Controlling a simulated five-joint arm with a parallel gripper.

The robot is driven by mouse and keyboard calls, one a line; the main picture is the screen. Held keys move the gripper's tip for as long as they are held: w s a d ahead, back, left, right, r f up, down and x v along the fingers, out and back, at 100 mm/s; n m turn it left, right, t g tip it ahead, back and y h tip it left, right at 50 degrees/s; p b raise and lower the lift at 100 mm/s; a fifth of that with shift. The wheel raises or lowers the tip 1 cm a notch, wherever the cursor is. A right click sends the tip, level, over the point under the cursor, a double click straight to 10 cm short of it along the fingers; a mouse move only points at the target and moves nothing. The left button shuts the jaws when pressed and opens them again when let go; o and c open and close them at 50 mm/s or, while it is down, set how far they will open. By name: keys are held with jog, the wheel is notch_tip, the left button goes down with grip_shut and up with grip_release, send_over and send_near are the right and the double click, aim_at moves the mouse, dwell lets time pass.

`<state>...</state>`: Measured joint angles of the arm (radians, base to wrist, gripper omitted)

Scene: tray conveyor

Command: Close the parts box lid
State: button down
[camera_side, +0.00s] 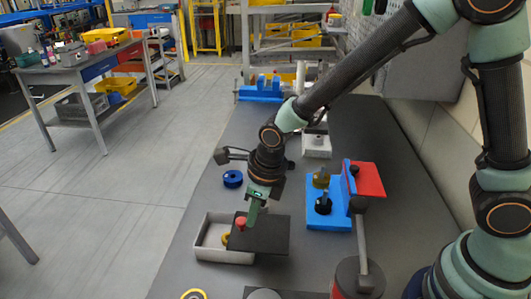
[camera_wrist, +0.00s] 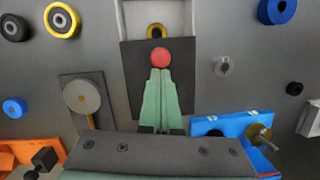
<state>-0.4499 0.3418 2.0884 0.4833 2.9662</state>
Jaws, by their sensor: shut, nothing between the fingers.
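The parts box (camera_side: 205,252) is a light grey open-topped tray on the dark table; its walls also show in the wrist view (camera_wrist: 123,20). Its dark flat lid (camera_side: 268,236) covers the right part and sticks out past the right side. The left part is open, with a yellow ring (camera_side: 225,239) partly showing inside. A red knob (camera_side: 241,223) stands on the lid near its leading edge; in the wrist view the knob (camera_wrist: 160,57) is just beyond my fingertips. My gripper (camera_side: 250,224) is shut and empty, pointing down right beside the knob. I cannot tell whether they touch.
A blue fixture (camera_side: 338,218) with a red block (camera_side: 367,180) stands right of the box. A blue ring (camera_side: 233,179) lies behind it. A yellow-rimmed wheel (camera_side: 193,294) lies in front. A grey disc on a plate (camera_wrist: 82,97) lies left of the lid in the wrist view.

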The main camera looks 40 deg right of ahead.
aim_at(236, 232)
jog(key=w+a, duration=0.5)
jog(key=shift+w+a, duration=0.2)
jog(key=shift+w, duration=0.05)
jog(key=s+d, duration=0.2)
jog(key=s, duration=0.1)
jog(key=shift+s+d+r, duration=0.1)
jog(key=shift+d+r, duration=0.1)
jog(key=shift+r, duration=0.15)
jog(key=v, duration=0.9)
jog(key=s+d+r+n+t, duration=0.1)
jog(key=s+d+r+n, duration=0.3)
jog(key=d+n, duration=0.6)
jog(key=s+d+r+n+t+h, duration=0.1)
jog(key=s+d+n, duration=0.4)
jog(key=d+n, duration=0.5)
notch_tip(236, 232, up, 3)
jog(key=n+t, duration=0.1)
jog(key=n, duration=0.7)
jog(key=shift+n, duration=0.4)
